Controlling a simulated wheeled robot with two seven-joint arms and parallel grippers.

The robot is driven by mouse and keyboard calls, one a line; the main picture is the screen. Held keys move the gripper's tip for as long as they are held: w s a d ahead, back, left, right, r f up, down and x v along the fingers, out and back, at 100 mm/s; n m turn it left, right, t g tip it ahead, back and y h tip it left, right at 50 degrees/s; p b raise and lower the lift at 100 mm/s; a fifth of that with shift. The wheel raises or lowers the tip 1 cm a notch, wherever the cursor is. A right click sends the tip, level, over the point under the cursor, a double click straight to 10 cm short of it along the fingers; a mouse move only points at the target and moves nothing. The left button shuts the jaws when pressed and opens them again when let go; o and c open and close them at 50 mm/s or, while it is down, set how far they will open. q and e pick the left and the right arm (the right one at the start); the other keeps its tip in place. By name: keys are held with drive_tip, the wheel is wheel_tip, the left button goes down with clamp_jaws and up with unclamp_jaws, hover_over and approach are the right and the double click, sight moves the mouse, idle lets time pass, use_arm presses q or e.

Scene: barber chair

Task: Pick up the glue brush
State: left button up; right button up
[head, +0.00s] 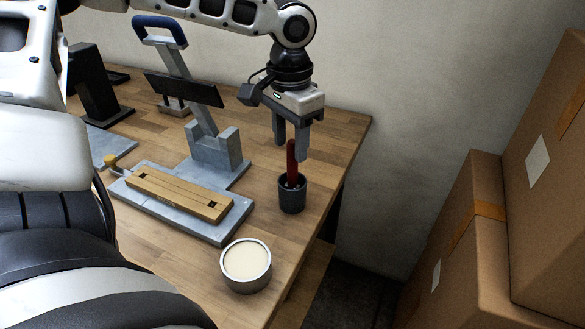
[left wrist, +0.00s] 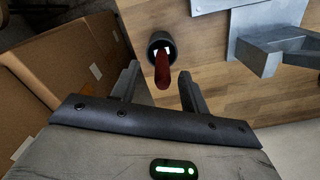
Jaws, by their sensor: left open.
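The glue brush (head: 291,162) stands handle up in a dark grey cup (head: 292,197) near the right edge of the wooden table. Its handle is dark red, and its lower end is hidden inside the cup. My left gripper (head: 290,145) is open above the cup, with its fingers pointing down around the top of the handle. In the left wrist view the brush handle (left wrist: 162,72) shows between and beyond the open fingers (left wrist: 158,85), and the cup (left wrist: 152,42) is behind it. I cannot tell whether a finger touches the handle. My right gripper is not in view.
A round metal tin of cream-coloured glue (head: 246,265) stands at the table's front edge. A grey press fixture (head: 215,155) with a wooden block (head: 178,194) on its base is left of the cup. Cardboard boxes (head: 455,240) stand at the right, beyond a floor gap.

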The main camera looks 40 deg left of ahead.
use_arm(q)
hover_over(293, 185)
drive_tip(key=shift+w+a+f, duration=0.1)
drive_tip(key=shift+a+f, duration=0.05)
drive_tip(key=shift+f, duration=0.75)
drive_tip(key=shift+w+a+f, duration=0.1)
drive_tip(key=shift+w+f, duration=0.05)
drive_tip(key=shift+f, duration=0.8)
drive_tip(key=shift+w+a+f, duration=0.1)
drive_tip(key=shift+a+f, duration=0.05)
drive_tip(key=shift+f, duration=0.75)
drive_tip(key=shift+c, duration=0.4)
clamp_jaws()
